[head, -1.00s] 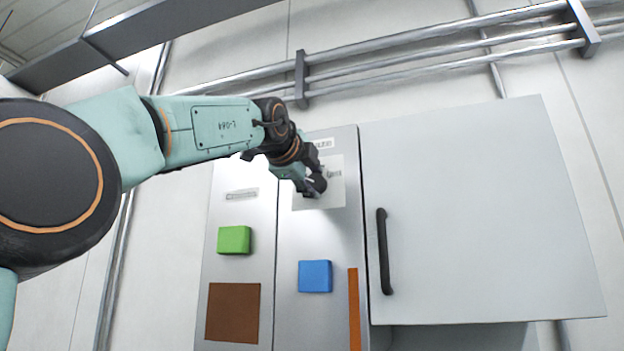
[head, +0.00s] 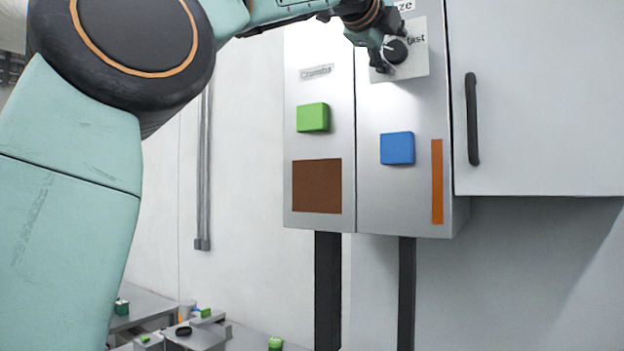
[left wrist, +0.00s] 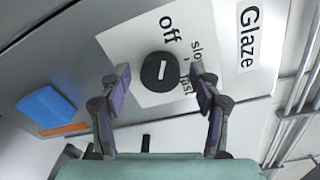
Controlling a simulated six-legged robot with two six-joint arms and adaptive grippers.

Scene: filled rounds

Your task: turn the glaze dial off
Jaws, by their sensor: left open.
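The glaze dial (head: 397,51) is a round black knob on a white plate on the grey cabinet front. In the head view my left gripper (head: 385,57) partly covers the plate. My right gripper is not in view.
Below the dial are a blue button (head: 397,148) and an orange strip (head: 437,181). A green button (head: 313,117) and a brown panel (head: 317,186) are on the left cabinet. A black door handle (head: 472,119) sticks out at right. Low tables stand below left.

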